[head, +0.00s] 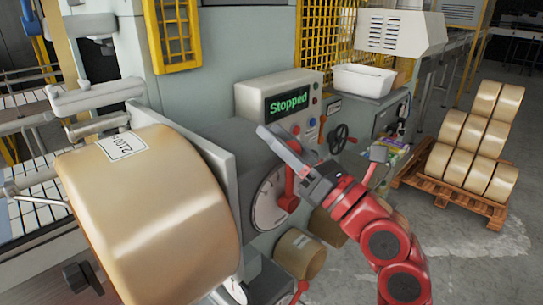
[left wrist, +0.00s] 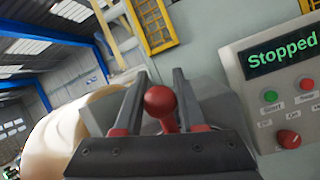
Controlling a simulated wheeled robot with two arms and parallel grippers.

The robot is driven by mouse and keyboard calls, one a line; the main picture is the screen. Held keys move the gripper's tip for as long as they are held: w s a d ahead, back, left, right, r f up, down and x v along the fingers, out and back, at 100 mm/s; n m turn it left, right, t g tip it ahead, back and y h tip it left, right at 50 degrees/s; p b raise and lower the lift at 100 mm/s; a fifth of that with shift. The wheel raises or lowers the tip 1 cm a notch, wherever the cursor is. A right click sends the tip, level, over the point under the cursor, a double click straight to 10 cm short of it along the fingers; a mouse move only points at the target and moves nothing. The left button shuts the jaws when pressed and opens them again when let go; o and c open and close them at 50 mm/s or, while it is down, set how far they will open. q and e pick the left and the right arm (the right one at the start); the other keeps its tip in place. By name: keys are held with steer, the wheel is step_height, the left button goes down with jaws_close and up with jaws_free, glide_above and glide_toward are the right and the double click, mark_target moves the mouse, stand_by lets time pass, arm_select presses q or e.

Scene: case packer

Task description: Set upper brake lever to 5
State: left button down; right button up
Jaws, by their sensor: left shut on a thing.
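The upper brake lever (head: 288,192) is red and sits on a pale round dial (head: 266,208) on the machine's grey side. It points upward, and its top end is hidden behind my gripper. The dial's figures are too small to read. My left gripper (head: 273,140) is at the top of this lever. In the left wrist view the lever's red ball knob (left wrist: 160,102) sits between the two fingers of my left gripper (left wrist: 158,85), which is shut on it. My right gripper is not in view.
A control box (head: 278,97) reading "Stopped" stands just behind the gripper. A large tan tape roll (head: 150,215) fills the left, and a smaller roll (head: 300,254) hangs below the dial. A second red lever (head: 300,290) shows at the bottom edge. A pallet of rolls (head: 410,172) stands right.

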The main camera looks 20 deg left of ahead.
arm_select(q)
steer(key=shift+w+d+m+t, duration=0.2)
steer(key=shift+w+m+t, duration=0.25)
steer(key=shift+m, duration=0.3)
steer(key=shift+w+d+m+t, duration=0.25)
steer(key=shift+w+m, duration=0.3)
steer(key=shift+m, duration=0.2)
steer(key=c, duration=0.5)
jaws_free()
steer(key=shift+s, duration=0.1)
